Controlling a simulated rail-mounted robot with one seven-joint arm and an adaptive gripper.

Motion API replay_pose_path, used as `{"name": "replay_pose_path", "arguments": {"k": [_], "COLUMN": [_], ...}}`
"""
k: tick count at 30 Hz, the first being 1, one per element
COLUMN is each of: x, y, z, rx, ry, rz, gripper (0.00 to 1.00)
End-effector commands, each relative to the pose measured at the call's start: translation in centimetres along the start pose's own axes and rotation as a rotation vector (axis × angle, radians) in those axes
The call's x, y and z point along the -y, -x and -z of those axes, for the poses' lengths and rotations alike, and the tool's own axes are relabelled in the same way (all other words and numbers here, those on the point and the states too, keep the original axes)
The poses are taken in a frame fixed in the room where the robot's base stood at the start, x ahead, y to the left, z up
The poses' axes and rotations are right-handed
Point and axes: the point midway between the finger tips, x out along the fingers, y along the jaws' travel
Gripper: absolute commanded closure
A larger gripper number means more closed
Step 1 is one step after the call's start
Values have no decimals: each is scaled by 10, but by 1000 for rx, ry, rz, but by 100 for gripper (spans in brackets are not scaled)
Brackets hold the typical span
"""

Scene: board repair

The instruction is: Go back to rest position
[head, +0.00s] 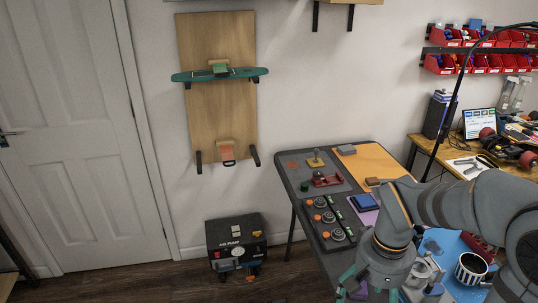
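My gripper (367,290) hangs at the end of my grey arm, at the bottom edge of the head view, over the near part of the dark work table (291,185). Green finger parts show on both sides of it. The fingertips are cut off by the picture's edge, so I cannot tell whether it is open or shut. No held object is visible. My arm is bent, coming in from the right, and hides part of the table.
The table bears round wheel-like parts (328,217), a red tool (326,180) and a blue block (365,202). A mug (470,268) stands close to my arm. A skateboard deck (219,75) hangs on the wall panel. An air pump (236,243) stands on the floor.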

Motion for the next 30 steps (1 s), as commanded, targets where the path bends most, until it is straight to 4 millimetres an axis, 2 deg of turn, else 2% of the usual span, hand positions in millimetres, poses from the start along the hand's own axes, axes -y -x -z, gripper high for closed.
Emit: {"name": "replay_pose_path", "arguments": {"k": [1, 6, 13, 30], "x": [12, 45, 75, 74], "y": [5, 14, 19, 18], "z": [-1, -8, -19, -18], "rx": [-1, 0, 1, 1], "ry": [45, 171, 291, 289], "rz": [1, 1, 0, 0], "gripper": [23, 23, 23, 23]}}
